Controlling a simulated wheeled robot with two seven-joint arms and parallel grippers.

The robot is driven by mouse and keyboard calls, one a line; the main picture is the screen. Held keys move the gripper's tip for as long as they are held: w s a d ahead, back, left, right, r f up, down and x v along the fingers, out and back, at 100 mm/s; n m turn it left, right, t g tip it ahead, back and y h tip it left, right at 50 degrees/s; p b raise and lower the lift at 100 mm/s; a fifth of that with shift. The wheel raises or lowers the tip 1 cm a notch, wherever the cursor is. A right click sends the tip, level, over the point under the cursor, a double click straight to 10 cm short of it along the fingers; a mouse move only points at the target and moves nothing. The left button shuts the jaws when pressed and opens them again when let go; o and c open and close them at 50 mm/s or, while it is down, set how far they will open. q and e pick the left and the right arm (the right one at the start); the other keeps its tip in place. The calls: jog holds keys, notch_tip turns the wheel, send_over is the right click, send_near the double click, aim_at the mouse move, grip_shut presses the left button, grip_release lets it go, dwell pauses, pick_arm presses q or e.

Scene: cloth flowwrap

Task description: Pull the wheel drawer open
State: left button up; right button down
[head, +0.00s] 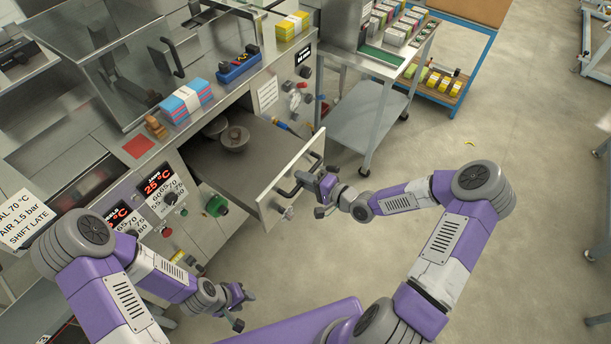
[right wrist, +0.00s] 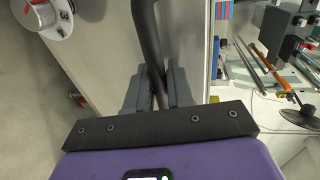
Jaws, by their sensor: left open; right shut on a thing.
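The wheel drawer (head: 240,168) stands pulled out from the machine front, its inside visible from above. Round metal wheels (head: 235,138) lie towards its back. A dark bar handle (head: 289,190) is on its pale front panel. My right gripper (head: 318,187) is shut on that handle. In the right wrist view, the dark handle (right wrist: 147,35) runs down between the two grey fingers (right wrist: 158,88), partly hidden by them. My left gripper (head: 238,306) is open and empty, low in front of the machine, apart from the drawer.
A green knob (head: 216,206) and control panels with red displays (head: 158,183) are left of the drawer. Pink and blue packs (head: 186,100) and a blue tray (head: 239,68) lie on the machine top. A metal cart (head: 362,112) stands behind.

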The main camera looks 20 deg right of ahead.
jog(key=c, duration=1.2)
grip_release()
jog(key=p+v, duration=0.1)
jog(key=v, duration=0.6)
jog(key=shift+s+d, duration=0.2)
jog(key=shift+s, duration=0.05)
